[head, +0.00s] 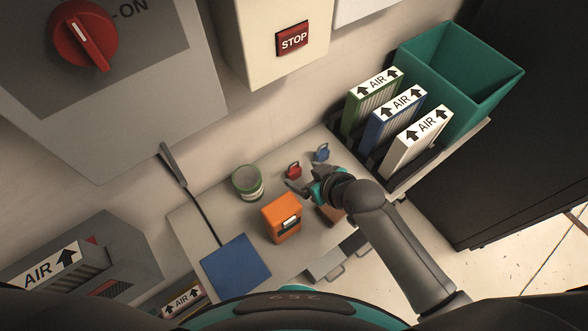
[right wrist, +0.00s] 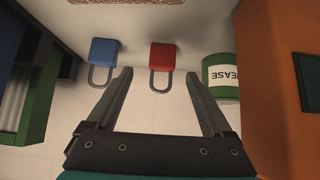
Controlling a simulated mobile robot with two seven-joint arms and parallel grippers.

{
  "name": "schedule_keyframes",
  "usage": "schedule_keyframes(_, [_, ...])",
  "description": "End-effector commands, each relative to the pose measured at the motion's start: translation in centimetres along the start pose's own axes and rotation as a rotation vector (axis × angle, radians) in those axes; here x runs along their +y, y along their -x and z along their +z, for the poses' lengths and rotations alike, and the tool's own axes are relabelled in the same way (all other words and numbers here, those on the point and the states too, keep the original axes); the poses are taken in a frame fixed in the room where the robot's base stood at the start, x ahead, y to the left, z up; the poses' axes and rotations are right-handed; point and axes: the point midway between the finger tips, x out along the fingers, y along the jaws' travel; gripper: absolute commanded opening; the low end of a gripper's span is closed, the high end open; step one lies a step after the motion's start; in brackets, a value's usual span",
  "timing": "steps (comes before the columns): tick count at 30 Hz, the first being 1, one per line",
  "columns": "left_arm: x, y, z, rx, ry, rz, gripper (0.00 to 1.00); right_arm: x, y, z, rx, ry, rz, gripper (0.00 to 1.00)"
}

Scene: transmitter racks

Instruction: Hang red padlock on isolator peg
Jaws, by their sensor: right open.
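The red padlock (head: 293,170) stands on the grey bench top near the wall. In the right wrist view the red padlock (right wrist: 162,57) appears inverted, its shackle lying between the two fingertips in the picture. My right gripper (head: 301,185) is open and empty, just in front of the red padlock; its fingers (right wrist: 159,76) point toward it, with no contact visible. A red rotary isolator switch (head: 84,34) is on the grey panel at upper left, beside an "ON" mark. I cannot make out a peg on it. My left gripper is not in view.
A blue padlock (head: 321,153) stands right of the red one. A green-and-white grease tin (head: 248,183) and orange box (head: 282,218) stand to the left. A blue mat (head: 235,262) lies at the bench's front left. Upright air filters (head: 396,115) stand at right.

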Motion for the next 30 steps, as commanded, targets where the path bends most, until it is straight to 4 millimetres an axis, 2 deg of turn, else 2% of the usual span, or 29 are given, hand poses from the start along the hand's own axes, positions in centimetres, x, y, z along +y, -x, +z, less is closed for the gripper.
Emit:
schedule_keyframes(8, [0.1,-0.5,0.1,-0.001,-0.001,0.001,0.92,-0.1,-1.6,-0.1,0.001,-0.001,0.000,0.85])
schedule_keyframes(18, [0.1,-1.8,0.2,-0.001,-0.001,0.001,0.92,-0.3,-5.6,-0.1,0.000,0.001,0.000,0.85])
schedule_keyframes(28, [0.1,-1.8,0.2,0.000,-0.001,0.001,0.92,-0.3,-6.0,-0.2,0.001,0.001,0.000,0.85])
schedule_keyframes(30, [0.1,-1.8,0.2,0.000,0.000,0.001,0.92,-0.3,-6.0,-0.2,0.001,0.001,0.000,0.78])
